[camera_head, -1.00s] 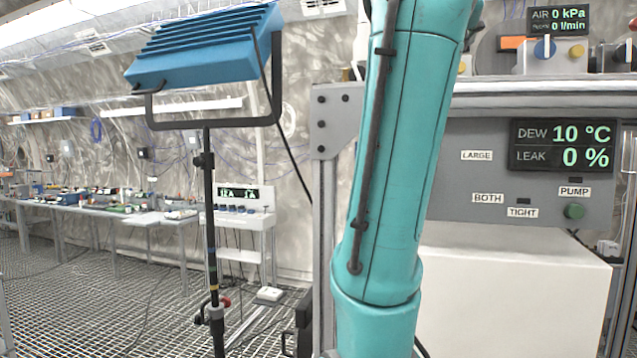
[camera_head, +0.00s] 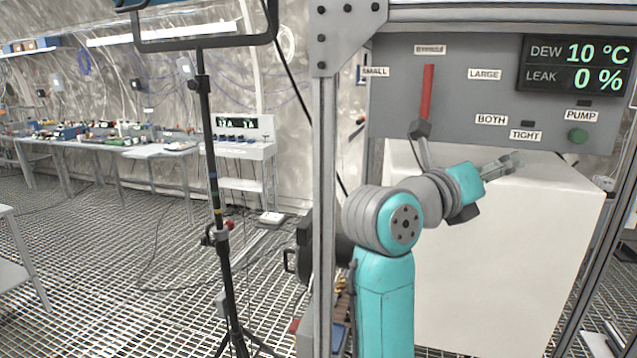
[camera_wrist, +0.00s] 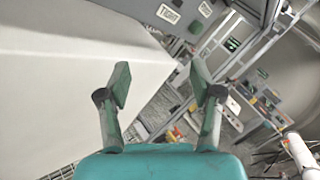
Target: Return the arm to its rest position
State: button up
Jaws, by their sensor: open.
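My teal arm (camera_head: 385,290) rises at the lower middle of the head view and bends at a grey joint. Its forearm points right and slightly up. My gripper (camera_head: 508,162) is at its end, in front of the white box (camera_head: 500,255) and below the grey panel. In the wrist view my gripper (camera_wrist: 160,82) shows two fingers spread apart with nothing between them. The white box (camera_wrist: 75,70) fills the left of that view.
A metal post (camera_head: 324,190) stands close left of my arm. A black lamp stand (camera_head: 213,200) is further left. Open grating floor (camera_head: 110,250) lies left.

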jog(key=s+d+f+n+t+h, duration=0.1)
jog(key=s+f+n+t+h, duration=0.15)
jog(key=s+f+n, duration=0.5)
jog(key=s+d+f+n+t+h, duration=0.1)
jog(key=s+f+n+h, duration=0.15)
jog(key=s+f, duration=0.85)
jog(key=s+a+f+n+y, duration=0.3)
jog(key=s+f+n+y, duration=0.4)
jog(key=s+f+n, duration=0.2)
jog(key=s+a+f+n+t+y, duration=0.1)
jog(key=s+a+f+n+y, duration=0.2)
jog(key=s+f+n+y, duration=0.4)
jog(key=s+a+f+n+y, duration=0.4)
jog(key=s+f+n+y, duration=0.3)
jog(key=s+f+n, duration=0.5)
jog(key=f+n, duration=0.1)
jog(key=n, duration=0.1)
jog(key=shift+s+f+n+t+y, duration=0.25)
jog(key=shift+f+n+t+y, duration=0.05)
jog(key=shift+f+n+t, duration=0.1)
